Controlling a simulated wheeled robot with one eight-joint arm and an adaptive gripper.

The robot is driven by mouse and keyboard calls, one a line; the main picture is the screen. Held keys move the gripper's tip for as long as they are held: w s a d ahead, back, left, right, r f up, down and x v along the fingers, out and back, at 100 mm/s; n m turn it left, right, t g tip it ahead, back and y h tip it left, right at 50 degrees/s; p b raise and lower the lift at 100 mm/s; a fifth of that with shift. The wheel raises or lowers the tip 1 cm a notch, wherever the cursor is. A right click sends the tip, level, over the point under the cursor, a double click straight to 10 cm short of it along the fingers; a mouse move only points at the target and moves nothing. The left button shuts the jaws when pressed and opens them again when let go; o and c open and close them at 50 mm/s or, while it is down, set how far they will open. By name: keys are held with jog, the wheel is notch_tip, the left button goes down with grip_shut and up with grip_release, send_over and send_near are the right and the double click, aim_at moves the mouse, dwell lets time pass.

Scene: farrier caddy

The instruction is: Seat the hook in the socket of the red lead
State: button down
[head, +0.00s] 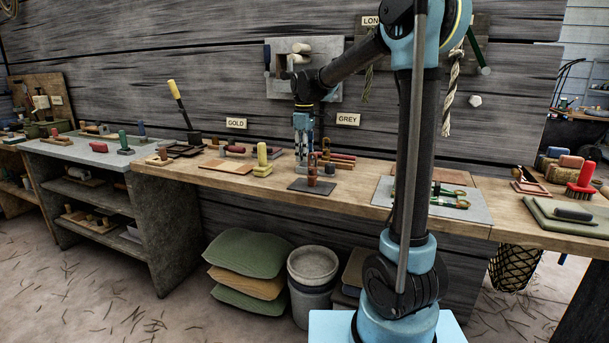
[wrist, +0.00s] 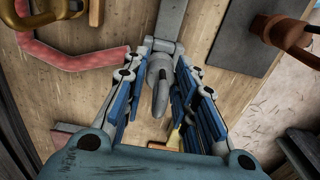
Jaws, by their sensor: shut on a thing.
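My gripper (head: 302,150) is low over the wooden bench below the GREY sign. In the wrist view its blue fingers (wrist: 161,48) are shut on a grey metal piece, apparently the hook (wrist: 160,85), whose rounded tip points back toward the palm. A flat grey strip runs out beyond the fingertips. The red lead seems to be the bent, faded red strip (wrist: 75,57) lying left of the fingers in the wrist view, apart from the hook. In the head view red bars (head: 340,157) lie just right of the gripper. I cannot make out the socket.
A dark plate (head: 300,187) with a brown upright piece (head: 312,172) stands in front of the gripper. A yellow-topped piece (head: 262,157) is to the left. A grey board (head: 470,212) with green-handled tools lies to the right. Bare bench shows between them.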

jog(key=shift+f, duration=0.15)
jog(key=c, duration=1.2)
grip_release()
notch_tip(320, 180, up, 12)
jog(key=shift+w+f, duration=0.1)
